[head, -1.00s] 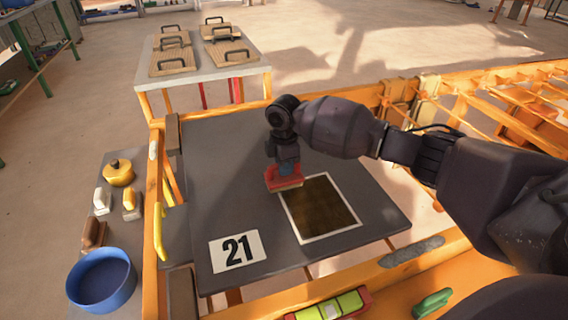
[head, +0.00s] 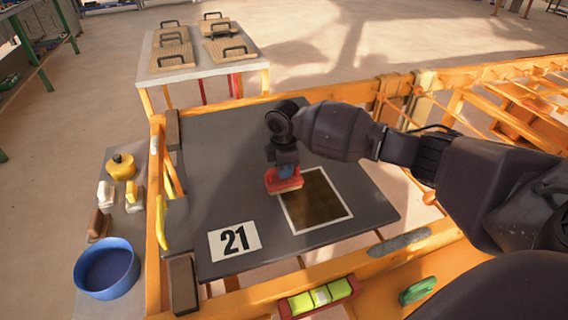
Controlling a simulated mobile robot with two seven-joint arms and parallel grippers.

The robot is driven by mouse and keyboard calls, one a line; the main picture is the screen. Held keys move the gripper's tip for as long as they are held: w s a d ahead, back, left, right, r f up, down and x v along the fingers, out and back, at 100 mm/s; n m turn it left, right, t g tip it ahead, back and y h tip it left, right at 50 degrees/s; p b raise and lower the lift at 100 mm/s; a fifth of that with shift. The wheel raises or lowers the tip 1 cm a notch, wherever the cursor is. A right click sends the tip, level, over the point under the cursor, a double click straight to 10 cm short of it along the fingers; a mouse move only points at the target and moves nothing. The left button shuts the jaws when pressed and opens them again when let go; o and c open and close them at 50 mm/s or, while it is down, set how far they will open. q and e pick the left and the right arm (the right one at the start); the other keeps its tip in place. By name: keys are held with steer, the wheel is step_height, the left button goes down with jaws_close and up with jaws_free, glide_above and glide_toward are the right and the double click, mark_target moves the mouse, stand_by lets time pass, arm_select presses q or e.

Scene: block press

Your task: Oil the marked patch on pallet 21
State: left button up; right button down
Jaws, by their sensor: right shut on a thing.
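The dark grey pallet (head: 215,150) lies flat inside an orange frame, with a white card marked 21 (head: 234,241) at its near left. The marked patch (head: 318,202) is a dark brown, oily-looking square with a white outline on the pallet's right half. My right gripper (head: 285,168) points down at the patch's far left corner. It is shut on a red block-like applicator (head: 284,181) with a pale underside. The applicator is at the patch's left edge; whether it touches the surface I cannot tell. My left gripper is not in view.
A side shelf at left holds a blue bowl (head: 107,268), a yellow pot (head: 121,166) and several brushes. A table (head: 200,64) with handled boards stands behind. A spirit level (head: 318,297) and a green handle (head: 418,290) lie on the near orange rail.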

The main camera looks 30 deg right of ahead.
steer(key=shift+s+r, duration=0.1)
steer(key=shift+s, duration=0.1)
steer(key=shift+a, duration=0.1)
steer(key=shift+w+f, duration=0.3)
steer(key=shift+w+d+f, duration=0.15)
steer(key=shift+w+d, duration=0.1)
steer(key=shift+w, duration=0.35)
steer(key=shift+w+d+b, duration=0.25)
steer(key=shift+w+b, duration=0.4)
steer(key=shift+w, duration=0.35)
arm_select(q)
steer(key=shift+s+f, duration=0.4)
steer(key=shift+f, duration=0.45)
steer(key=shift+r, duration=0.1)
arm_select(e)
steer(key=shift+r, duration=0.25)
steer(key=shift+r+p, duration=0.35)
steer(key=shift+r, duration=0.3)
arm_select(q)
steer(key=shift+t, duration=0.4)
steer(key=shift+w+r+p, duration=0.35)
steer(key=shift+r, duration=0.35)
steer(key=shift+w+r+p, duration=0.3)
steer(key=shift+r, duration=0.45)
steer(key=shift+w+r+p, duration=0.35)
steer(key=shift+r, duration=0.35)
arm_select(e)
steer(key=shift+r, duration=2.35)
